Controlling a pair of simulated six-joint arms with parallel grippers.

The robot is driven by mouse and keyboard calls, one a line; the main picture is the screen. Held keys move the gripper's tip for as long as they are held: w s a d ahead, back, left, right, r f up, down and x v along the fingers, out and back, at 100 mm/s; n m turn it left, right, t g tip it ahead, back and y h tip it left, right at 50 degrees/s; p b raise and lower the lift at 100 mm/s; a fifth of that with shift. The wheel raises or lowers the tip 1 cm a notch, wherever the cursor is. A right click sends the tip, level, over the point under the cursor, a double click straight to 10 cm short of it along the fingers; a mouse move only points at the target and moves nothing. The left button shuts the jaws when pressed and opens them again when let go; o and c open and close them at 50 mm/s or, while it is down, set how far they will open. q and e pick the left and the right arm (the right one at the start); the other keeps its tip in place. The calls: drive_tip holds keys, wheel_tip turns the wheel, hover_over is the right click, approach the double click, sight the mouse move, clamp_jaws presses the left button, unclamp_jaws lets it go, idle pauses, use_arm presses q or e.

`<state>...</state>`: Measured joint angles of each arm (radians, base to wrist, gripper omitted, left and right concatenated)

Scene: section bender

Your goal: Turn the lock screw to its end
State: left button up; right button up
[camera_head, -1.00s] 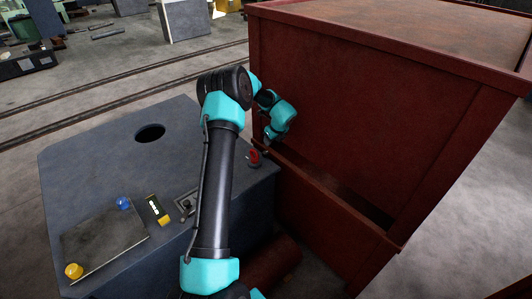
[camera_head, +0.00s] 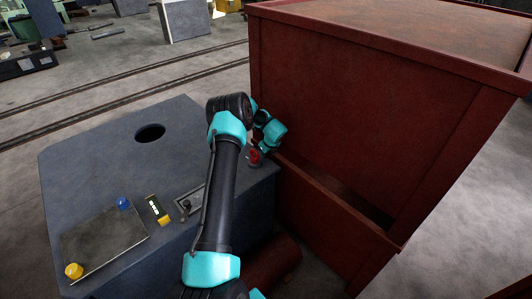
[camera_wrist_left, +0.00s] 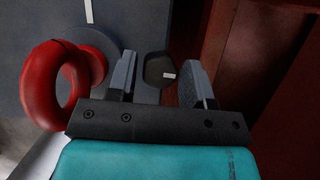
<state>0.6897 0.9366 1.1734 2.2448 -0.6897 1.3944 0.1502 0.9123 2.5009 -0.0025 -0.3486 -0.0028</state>
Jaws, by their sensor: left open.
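A dark hexagonal head with a white mark, which looks like the lock screw (camera_wrist_left: 160,70), shows in the left wrist view. My left gripper (camera_wrist_left: 159,66) is open, with one finger on either side of the dark head and gaps visible to both. How deep the head lies between the fingers I cannot tell. A red ring (camera_wrist_left: 82,80) stands just left of the gripper, and it also shows in the head view (camera_head: 255,157) at the bench's right edge. In the head view my wrist is beside this ring, and the fingertips and screw are not clear. My right gripper is not in view.
The grey bench (camera_head: 90,170) carries a blue knob (camera_head: 123,203), a yellow knob (camera_head: 73,270), a small yellow-black device (camera_head: 157,209) and a lever plate (camera_head: 187,204). A large red-brown metal box (camera_head: 370,120) stands close on the right.

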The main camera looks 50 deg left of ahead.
use_arm(q)
drive_tip(key=c, duration=0.7)
drive_tip(key=shift+o, duration=0.2)
drive_tip(key=shift+m, duration=0.3)
drive_tip(key=shift+m+t, duration=0.3)
drive_tip(key=shift+m, duration=0.2)
drive_tip(key=o, duration=0.7)
drive_tip(key=shift+c, duration=0.2)
